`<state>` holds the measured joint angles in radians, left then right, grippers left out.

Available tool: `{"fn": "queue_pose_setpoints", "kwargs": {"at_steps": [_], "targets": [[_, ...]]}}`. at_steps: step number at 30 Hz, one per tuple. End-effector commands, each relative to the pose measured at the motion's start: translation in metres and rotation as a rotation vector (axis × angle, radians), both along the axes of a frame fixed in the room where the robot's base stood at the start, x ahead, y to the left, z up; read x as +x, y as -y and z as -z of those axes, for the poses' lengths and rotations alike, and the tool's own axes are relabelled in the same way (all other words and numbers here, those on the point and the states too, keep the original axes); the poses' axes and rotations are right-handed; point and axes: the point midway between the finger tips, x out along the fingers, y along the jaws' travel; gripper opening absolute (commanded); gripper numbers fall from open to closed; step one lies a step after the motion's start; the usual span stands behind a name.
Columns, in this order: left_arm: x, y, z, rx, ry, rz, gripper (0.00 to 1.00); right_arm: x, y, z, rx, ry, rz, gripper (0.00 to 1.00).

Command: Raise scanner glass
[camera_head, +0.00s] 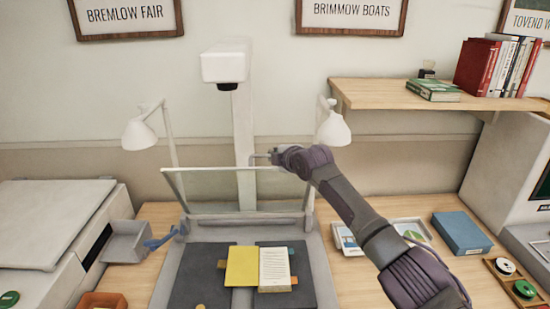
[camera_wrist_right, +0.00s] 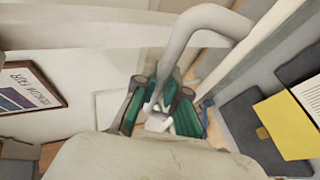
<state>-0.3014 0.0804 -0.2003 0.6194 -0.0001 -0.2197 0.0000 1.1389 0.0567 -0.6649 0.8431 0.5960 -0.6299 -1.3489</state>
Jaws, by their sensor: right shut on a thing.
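The scanner glass (camera_head: 225,184) is a clear pane in a pale frame, standing tilted up at the back of the book scanner (camera_head: 318,262). An open book with a yellow page (camera_head: 242,266) and a printed page lies on the dark cradle in front of it. My right gripper (camera_head: 264,158) is at the top edge of the glass frame. In the right wrist view, its green-padded fingers (camera_wrist_right: 160,112) are shut on a white curved tube handle (camera_wrist_right: 185,40). The finger contact is partly hidden in the head view. My left gripper is not in view.
An overhead camera (camera_head: 226,66) and two white lamps (camera_head: 139,133) stand around the glass. A grey tray (camera_head: 126,243) and a blue lever (camera_head: 160,240) are at left. A wooden shelf (camera_head: 400,95) and a blue box (camera_head: 461,233) are at right.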

Motion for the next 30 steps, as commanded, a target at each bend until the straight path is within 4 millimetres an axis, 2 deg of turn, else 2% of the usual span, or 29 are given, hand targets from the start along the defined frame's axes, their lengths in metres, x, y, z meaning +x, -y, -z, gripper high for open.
{"fn": "queue_pose_setpoints", "kwargs": {"at_steps": [5,6,8,20,25,30], "targets": [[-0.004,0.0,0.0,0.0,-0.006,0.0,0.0,0.0,-0.001,0.0,0.0,0.001,-0.001,0.0],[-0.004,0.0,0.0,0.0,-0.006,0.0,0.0,0.0,-0.001,0.0,-0.001,0.002,-0.001,0.12],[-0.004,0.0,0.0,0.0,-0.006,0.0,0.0,0.0,-0.001,0.0,-0.001,0.002,-0.001,0.22],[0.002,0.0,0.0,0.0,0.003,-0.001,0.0,-0.003,0.001,-0.001,0.0,0.001,-0.001,0.23],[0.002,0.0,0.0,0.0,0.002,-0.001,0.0,-0.016,0.008,-0.008,-0.001,0.004,-0.002,0.23],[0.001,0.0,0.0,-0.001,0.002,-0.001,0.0,-0.04,0.019,-0.018,-0.002,0.005,-0.002,0.23]]}}
